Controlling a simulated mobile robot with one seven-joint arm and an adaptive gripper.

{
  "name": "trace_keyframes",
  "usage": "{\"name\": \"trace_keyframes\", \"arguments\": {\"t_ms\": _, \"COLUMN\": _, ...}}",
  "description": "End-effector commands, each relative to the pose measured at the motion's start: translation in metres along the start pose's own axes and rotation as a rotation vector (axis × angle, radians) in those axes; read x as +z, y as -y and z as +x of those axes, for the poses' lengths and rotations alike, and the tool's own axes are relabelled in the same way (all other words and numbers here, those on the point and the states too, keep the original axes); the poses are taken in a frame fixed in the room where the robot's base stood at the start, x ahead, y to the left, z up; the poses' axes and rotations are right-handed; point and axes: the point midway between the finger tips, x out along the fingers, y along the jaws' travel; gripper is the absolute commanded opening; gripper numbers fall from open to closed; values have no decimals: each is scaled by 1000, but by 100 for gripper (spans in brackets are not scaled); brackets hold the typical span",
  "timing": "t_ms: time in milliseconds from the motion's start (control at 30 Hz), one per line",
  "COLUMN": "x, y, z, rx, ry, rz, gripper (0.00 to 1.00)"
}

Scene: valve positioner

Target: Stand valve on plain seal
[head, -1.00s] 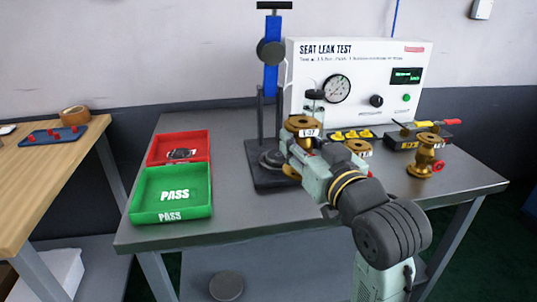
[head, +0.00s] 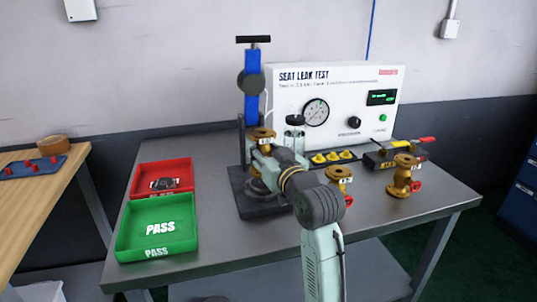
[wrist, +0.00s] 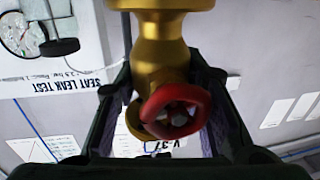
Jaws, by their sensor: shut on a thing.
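My gripper (wrist: 165,92) is shut on a brass valve (wrist: 160,45) with a red handwheel (wrist: 176,110). In the head view the valve's brass top flange (head: 262,133) shows above my gripper (head: 264,150). The valve is at the press (head: 252,82), in front of its blue column and over its dark base (head: 262,208). A dark round piece (head: 256,186) shows on the base below the gripper. I cannot tell whether it is the plain seal. My gripper hides most of the valve's lower end, so contact with the base is unclear.
Two more brass valves (head: 340,183) (head: 403,176) stand to the right. The white leak tester (head: 345,90), a glass jar (head: 294,134) and a strip of yellow parts (head: 333,157) are behind. A red tray (head: 186,187) and green PASS tray (head: 190,238) lie left.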

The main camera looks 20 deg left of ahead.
Motion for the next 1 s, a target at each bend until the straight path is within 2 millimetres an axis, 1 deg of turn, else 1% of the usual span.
{"name": "trace_keyframes", "arguments": {"t_ms": 33, "x": -4, "y": -1, "z": 5, "rx": 0, "ry": -7, "rz": -2, "gripper": 0}}
{"name": "trace_keyframes", "arguments": {"t_ms": 167, "x": -2, "y": -2, "z": 11, "rx": 1, "ry": -8, "rz": -2, "gripper": 0}}
{"name": "trace_keyframes", "arguments": {"t_ms": 267, "x": 6, "y": -3, "z": 12, "rx": 1, "ry": -5, "rz": -1, "gripper": 0}}
{"name": "trace_keyframes", "arguments": {"t_ms": 400, "x": 24, "y": -3, "z": 12, "rx": 1, "ry": -5, "rz": 1, "gripper": 0}}
{"name": "trace_keyframes", "arguments": {"t_ms": 500, "x": 31, "y": -3, "z": 12, "rx": 1, "ry": -7, "rz": 0, "gripper": 0}}
{"name": "trace_keyframes", "arguments": {"t_ms": 800, "x": 33, "y": -2, "z": 12, "rx": 1, "ry": -8, "rz": -3, "gripper": 0}}
{"name": "trace_keyframes", "arguments": {"t_ms": 933, "x": 37, "y": -2, "z": 12, "rx": 1, "ry": -8, "rz": -3, "gripper": 0}}
{"name": "trace_keyframes", "arguments": {"t_ms": 967, "x": 39, "y": -3, "z": 12, "rx": 1, "ry": -1, "rz": 0, "gripper": 38}}
{"name": "trace_keyframes", "arguments": {"t_ms": 1000, "x": 39, "y": -3, "z": 12, "rx": 1, "ry": 0, "rz": 0, "gripper": 40}}
